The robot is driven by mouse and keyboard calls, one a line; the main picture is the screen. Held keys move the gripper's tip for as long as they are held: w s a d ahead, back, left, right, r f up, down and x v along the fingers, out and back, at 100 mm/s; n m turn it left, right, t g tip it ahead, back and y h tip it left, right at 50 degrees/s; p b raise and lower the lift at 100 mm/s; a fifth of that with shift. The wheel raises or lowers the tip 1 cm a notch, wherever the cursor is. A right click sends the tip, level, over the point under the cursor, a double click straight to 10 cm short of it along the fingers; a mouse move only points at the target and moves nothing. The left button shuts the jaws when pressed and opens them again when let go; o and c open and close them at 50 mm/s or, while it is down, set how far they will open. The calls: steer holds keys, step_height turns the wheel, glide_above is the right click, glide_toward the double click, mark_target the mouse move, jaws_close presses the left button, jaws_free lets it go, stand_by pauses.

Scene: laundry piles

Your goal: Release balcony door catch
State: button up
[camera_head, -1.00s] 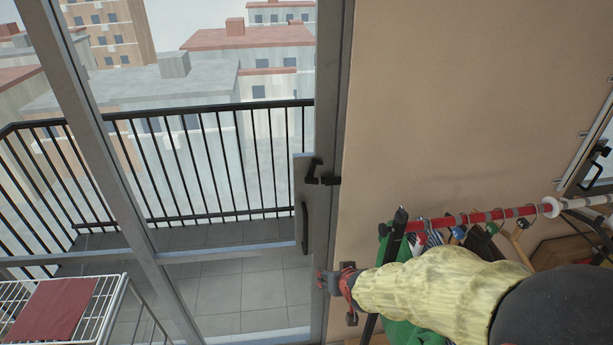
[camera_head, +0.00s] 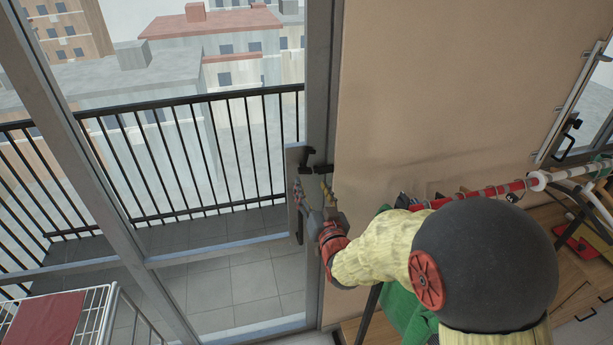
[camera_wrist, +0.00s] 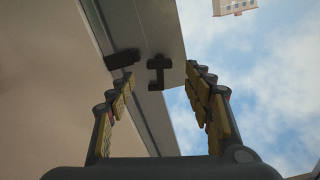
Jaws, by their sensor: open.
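The balcony door catch (camera_head: 307,156) is a small black piece on the grey door frame, with a second black part (camera_head: 323,169) beside it. In the wrist view the catch (camera_wrist: 158,72) shows as a black bracket, and the other black part (camera_wrist: 122,59) lies to its left. My gripper (camera_head: 318,188) is just below the catch in the head view. Its fingers are open, one at each side of the wrist view (camera_wrist: 158,88), with the catch ahead between them and apart from both. The door's long black handle (camera_head: 298,222) is partly hidden by my gripper.
A drying rack (camera_head: 108,315) with a red cloth (camera_head: 45,322) stands at lower left. A red-and-white rail (camera_head: 490,191) with hanging clothes is at right, close to my arm. The balcony railing (camera_head: 190,100) is beyond the glass.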

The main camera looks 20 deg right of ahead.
mark_target(306, 173)
steer(key=shift+w, duration=3)
steer(key=shift+c, duration=1.1)
steer(key=c, duration=0.9)
steer(key=shift+c, duration=0.2)
steer(key=shift+f+n+b, duration=0.1)
steer(key=shift+n+b, duration=0.2)
steer(key=n+b, duration=0.2)
steer(key=b, duration=0.1)
steer(key=o, duration=1.2)
steer(key=shift+c, duration=0.2)
